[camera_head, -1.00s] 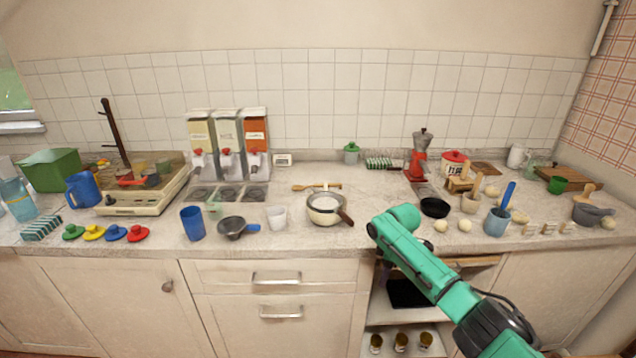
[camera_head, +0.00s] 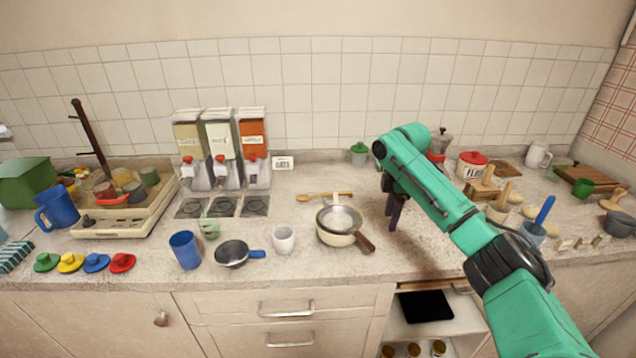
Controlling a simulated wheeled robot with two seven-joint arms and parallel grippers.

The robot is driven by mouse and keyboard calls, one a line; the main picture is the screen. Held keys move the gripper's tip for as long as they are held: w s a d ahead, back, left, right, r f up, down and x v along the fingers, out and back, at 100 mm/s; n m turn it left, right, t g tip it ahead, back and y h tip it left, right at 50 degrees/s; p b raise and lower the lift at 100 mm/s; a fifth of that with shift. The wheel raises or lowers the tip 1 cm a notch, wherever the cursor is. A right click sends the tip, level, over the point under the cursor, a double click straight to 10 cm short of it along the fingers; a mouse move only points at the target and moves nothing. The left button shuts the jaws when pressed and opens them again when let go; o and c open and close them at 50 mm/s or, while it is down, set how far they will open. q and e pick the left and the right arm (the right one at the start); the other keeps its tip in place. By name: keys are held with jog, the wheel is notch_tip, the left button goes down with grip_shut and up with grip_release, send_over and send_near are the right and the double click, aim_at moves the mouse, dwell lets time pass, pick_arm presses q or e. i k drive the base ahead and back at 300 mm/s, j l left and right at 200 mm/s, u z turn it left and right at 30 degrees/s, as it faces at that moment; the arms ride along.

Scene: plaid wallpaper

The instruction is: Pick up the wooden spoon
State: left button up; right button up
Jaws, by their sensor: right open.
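A wooden spoon (camera_head: 318,196) lies flat on the counter behind a cream pot with a brown handle. Its bowl end points left, and its handle reaches right, just behind the pot's rim. My right gripper (camera_head: 393,222) hangs down over the counter, right of the spoon and the pot, apart from both. Its dark fingers are open, and I see nothing between them. My left gripper is not in view.
Dispensers (camera_head: 222,147) stand behind at left. Counter behind the spoon is mostly clear.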

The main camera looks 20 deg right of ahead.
aim_at(302, 197)
jog(key=i, duration=0.95)
